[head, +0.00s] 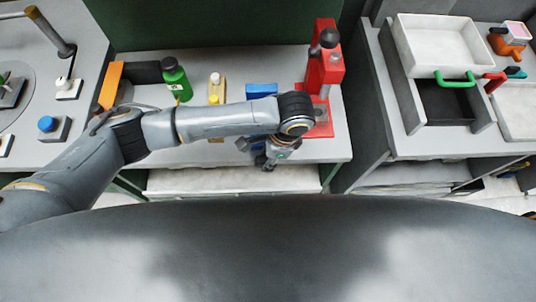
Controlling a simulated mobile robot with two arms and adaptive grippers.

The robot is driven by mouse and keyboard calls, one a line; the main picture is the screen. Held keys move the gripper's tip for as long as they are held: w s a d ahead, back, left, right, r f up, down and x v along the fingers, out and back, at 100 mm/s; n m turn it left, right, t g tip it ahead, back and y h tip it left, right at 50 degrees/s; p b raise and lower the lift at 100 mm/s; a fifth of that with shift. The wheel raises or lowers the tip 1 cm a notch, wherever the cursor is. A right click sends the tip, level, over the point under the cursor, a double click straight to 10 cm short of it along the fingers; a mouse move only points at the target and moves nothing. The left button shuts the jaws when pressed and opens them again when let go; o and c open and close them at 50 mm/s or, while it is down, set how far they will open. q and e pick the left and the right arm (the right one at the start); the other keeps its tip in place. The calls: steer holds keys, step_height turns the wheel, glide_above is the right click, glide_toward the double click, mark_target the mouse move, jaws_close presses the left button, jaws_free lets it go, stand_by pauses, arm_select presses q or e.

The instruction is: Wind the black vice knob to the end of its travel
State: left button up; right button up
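My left arm reaches across the middle bench from the left. Its gripper (268,162) points down near the bench's front edge, small and partly covered by its own wrist. I cannot tell whether its fingers are open or shut, or whether they touch anything. A blue block-like part (262,90) shows just behind the forearm; it may belong to the vice, but most of it is hidden. No black vice knob can be made out for sure; the arm and wrist cover that area. My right gripper is not in view.
A red press (326,70) with a black knob on top stands right of the wrist. A green bottle (176,80) and a yellowish bottle (217,82) stand behind the forearm. An orange block (110,86) is at left. A white tray (445,42) sits on the right bench.

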arm_select(q)
steer(key=v, duration=1.2)
